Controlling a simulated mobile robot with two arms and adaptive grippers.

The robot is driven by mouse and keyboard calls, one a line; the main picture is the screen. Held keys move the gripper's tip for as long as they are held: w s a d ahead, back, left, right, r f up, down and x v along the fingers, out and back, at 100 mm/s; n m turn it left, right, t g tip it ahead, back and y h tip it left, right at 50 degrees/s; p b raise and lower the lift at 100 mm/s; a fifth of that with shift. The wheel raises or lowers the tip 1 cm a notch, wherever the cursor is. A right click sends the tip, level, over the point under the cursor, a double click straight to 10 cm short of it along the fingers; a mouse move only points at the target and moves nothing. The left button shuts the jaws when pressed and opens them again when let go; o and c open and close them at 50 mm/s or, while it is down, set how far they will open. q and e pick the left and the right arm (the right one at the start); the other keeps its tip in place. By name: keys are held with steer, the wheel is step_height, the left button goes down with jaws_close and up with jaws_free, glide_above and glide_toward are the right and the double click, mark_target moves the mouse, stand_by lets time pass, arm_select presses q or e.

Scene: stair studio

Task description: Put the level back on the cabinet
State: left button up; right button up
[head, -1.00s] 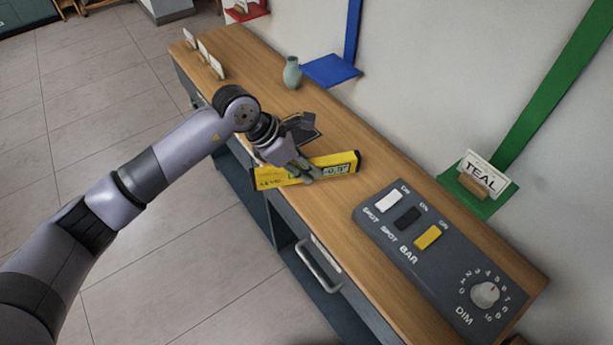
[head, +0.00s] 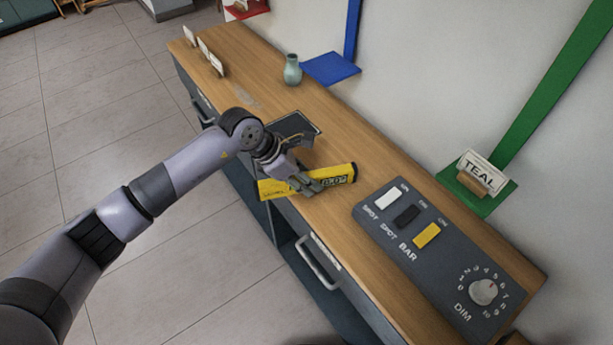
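The yellow level (head: 345,174) lies crosswise over the front part of the wooden cabinet top (head: 375,170). Its small display seems to read 0.0°. Its left end reaches the cabinet's front edge and appears to overhang it. My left gripper (head: 312,187) is at the middle of the level, with its fingers closed about it and hiding part of it. The level looks at or very near the top; I cannot tell whether it fully rests there. My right gripper is not in view.
A grey switch panel (head: 445,255) with a dial stands to the right on the cabinet. Blue (head: 331,68) and green (head: 478,200) wall shelves jut out.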

arm_select(q)
steer(key=shift+o, duration=0.6)
steer(key=shift+r, duration=0.1)
steer(key=shift+a+r, duration=0.2)
steer(key=b+v, duration=0.2)
steer(key=v, duration=0.8)
steer(key=shift+a+r, duration=0.15)
steer(key=shift+r, duration=0.05)
steer(key=shift+s+a+r, duration=0.15)
steer(key=shift+a+r, duration=0.05)
steer(key=shift+r, duration=0.25)
